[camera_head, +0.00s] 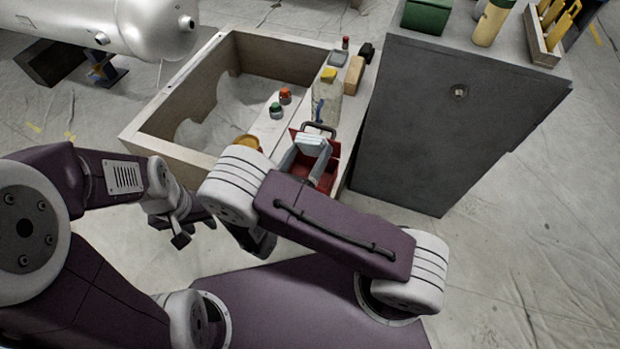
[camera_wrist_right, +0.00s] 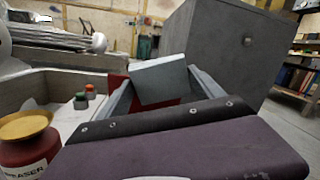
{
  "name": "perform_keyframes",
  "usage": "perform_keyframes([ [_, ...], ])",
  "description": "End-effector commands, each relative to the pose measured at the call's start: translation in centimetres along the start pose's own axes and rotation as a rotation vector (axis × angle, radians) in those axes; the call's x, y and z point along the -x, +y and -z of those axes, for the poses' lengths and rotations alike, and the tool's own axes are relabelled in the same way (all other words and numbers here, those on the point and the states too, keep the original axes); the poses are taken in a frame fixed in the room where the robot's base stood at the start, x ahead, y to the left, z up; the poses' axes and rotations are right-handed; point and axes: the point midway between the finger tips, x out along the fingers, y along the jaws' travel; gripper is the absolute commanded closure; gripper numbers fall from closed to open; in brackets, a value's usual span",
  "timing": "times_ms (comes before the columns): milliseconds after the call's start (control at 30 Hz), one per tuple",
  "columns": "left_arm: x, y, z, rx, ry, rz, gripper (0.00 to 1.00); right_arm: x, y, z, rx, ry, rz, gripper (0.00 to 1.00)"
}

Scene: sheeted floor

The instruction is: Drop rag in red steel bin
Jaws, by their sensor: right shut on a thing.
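The rag (camera_head: 314,143) is a pale, folded, block-like piece. My right gripper (camera_head: 308,158) is shut on it, with a grey finger on each side; the rag also shows between the fingers in the right wrist view (camera_wrist_right: 158,80). The red steel bin (camera_head: 326,184) stands on the bench ledge with a dark handle at its top. The rag and fingers are over it in the head view and hide much of its inside; I cannot tell how deep they reach. My left gripper (camera_head: 195,231) is empty, low at the left, with its fingers apart.
A wooden-sided open box (camera_head: 150,130) lies behind. Its ledge carries a red-capped and a green-capped jar, a yellow-capped bottle (camera_head: 327,95) and a gold-lidded red jar (camera_wrist_right: 27,150). A tall grey cabinet (camera_head: 440,120) stands close to the right. The floor at the right is clear.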

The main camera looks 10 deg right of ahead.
Motion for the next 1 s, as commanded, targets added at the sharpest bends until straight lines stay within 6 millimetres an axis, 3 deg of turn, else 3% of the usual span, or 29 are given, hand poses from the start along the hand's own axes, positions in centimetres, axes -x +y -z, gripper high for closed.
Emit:
perform_keyframes([
  [433,-6.5,-0.1,-0.7,0.0,0.0,0.0,0.64,0.8,2.1,5.2,0.0,0.0,0.0,0.56],
  [767,-6.7,-0.1,-0.7,0.0,0.0,0.0,0.64,0.8,2.2,5.3,0.0,0.0,0.0,0.56],
  [800,-6.7,-0.1,-0.7,0.0,0.0,0.0,0.64,0.8,2.2,5.3,0.0,0.0,0.001,0.12],
  [833,-6.7,-0.1,-0.7,0.0,0.0,0.0,0.64,0.8,2.2,5.3,0.0,0.0,0.001,0.04],
  [867,-6.7,-0.1,-0.7,0.0,0.0,0.0,0.64,0.8,2.2,5.3,0.0,0.0,0.0,0.0],
  [1000,-6.7,-0.1,-0.7,0.0,0.0,0.0,0.64,0.8,2.2,5.3,0.0,0.0,0.0,0.0],
])
